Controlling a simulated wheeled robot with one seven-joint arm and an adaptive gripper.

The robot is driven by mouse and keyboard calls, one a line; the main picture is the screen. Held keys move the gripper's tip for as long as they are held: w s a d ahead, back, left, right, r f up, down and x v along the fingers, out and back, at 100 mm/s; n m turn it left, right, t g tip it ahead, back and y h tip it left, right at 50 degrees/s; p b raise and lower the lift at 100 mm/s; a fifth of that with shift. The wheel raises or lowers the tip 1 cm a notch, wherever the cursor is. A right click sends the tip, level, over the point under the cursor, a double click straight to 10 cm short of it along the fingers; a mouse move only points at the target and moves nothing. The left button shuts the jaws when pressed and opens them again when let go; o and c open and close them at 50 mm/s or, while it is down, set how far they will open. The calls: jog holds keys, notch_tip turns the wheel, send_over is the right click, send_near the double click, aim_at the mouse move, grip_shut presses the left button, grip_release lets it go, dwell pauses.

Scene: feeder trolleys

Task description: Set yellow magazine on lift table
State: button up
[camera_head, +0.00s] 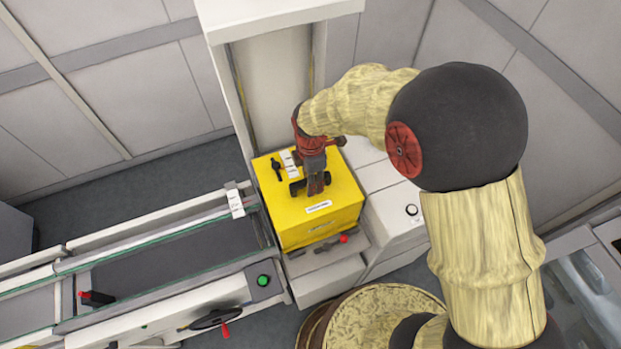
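The yellow magazine (292,237) is a box with black fittings and a white label on its top. It is in the middle of the view, upright, in front of a tall white frame. A pale grey platform (326,262), which looks like the lift table, shows just below its front edge. I cannot tell whether the magazine rests on it or hangs slightly above. My gripper (316,188) points down over the middle of the magazine's top, at a black handle. The arm hides part of the top, and the fingers are too small to tell open from shut.
A conveyor trolley (170,258) with a dark belt and pale rails stands close on the left, with a green button (263,281). A red-tipped lever (345,238) sits at the platform's front. A white cabinet (393,218) stands close on the right. Grey floor is clear behind the conveyor.

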jog(key=shift+s+f, duration=0.1)
jog(key=shift+s, duration=0.05)
notch_tip(320, 180, up, 12)
dwell(0.5)
